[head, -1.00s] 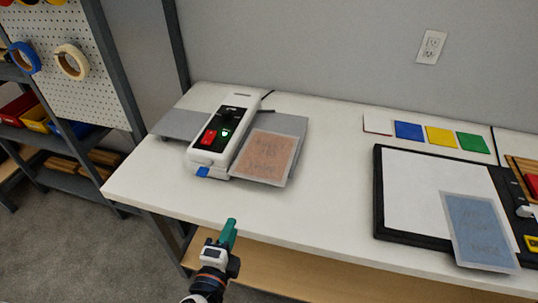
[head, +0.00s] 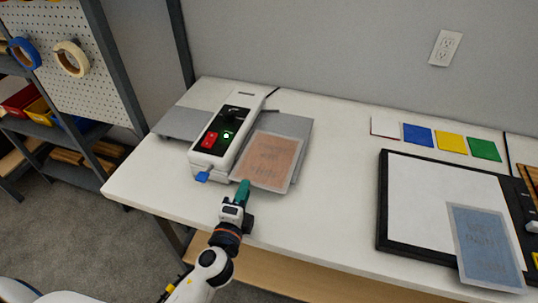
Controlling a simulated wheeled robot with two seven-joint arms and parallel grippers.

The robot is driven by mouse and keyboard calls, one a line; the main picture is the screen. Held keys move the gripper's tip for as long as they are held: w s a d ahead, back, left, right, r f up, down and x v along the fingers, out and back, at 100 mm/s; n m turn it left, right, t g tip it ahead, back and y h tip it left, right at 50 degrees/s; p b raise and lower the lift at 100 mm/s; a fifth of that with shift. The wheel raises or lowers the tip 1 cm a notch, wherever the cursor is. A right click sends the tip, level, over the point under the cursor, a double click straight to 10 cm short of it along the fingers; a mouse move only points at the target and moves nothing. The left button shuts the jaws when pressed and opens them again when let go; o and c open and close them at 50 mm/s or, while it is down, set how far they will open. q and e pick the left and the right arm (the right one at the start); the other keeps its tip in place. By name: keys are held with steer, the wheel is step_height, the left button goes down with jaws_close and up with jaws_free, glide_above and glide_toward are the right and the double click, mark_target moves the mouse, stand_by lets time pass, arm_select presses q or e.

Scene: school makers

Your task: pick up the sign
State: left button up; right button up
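Two sheets with writing could be the sign. An orange sheet with a pale border (head: 268,161) lies at the right side of the white laminator (head: 226,138), partly on its grey tray. My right gripper is out of view.
The white table (head: 335,190) is clear between the laminator and the black-framed board (head: 383,205). Blue (head: 417,135), yellow (head: 451,141) and green (head: 484,149) squares lie along the back. A shelf with bins and a pegboard (head: 75,55) stands at the left.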

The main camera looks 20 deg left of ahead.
arm_select(q)
steer(key=w+p, duration=0.1)
steer(key=w, duration=0.3)
steer(key=shift+r, duration=0.1)
steer(key=shift+w, duration=0.35)
jaws_close()
